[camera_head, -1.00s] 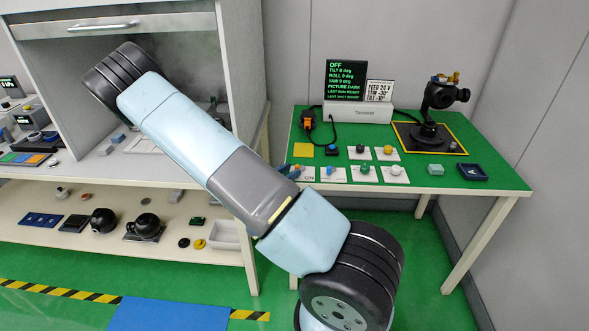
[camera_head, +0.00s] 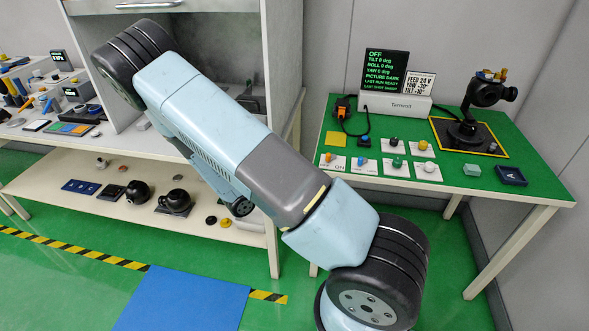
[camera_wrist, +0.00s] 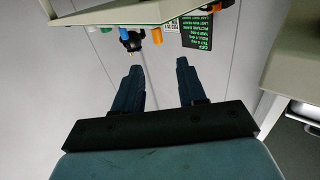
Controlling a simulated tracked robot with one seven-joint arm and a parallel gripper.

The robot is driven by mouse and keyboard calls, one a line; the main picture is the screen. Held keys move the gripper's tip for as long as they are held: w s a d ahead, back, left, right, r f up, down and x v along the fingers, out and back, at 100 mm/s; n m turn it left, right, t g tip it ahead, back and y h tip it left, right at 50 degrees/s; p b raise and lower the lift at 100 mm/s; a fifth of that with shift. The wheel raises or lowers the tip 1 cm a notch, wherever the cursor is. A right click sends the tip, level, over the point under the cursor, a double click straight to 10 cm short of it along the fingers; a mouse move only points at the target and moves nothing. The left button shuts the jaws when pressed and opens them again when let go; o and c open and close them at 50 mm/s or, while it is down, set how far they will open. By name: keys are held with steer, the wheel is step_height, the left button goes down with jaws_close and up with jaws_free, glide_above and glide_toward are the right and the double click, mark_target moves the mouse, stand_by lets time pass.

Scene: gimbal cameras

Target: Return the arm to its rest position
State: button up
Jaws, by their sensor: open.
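My arm crosses the head view from lower right to upper left, with a bent joint in front of the cabinet. My gripper is hidden behind it in that view. In the wrist view my gripper (camera_wrist: 157,67) shows two dark blue fingers, spread apart with nothing between them. The wrist picture is upside down, with the bench at its top. Beyond the fingertips are a black display (camera_wrist: 197,27) and a small dark device (camera_wrist: 131,40); neither is touched.
A green bench (camera_head: 335,125) stands at right with several knobs and switches, a display (camera_head: 386,72) and a gimbal camera (camera_head: 487,92). The grey cabinet (camera_head: 283,60) is close behind my arm. A blue mat (camera_head: 185,300) lies on open floor.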

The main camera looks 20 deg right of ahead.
steer(key=shift+w, duration=0.15)
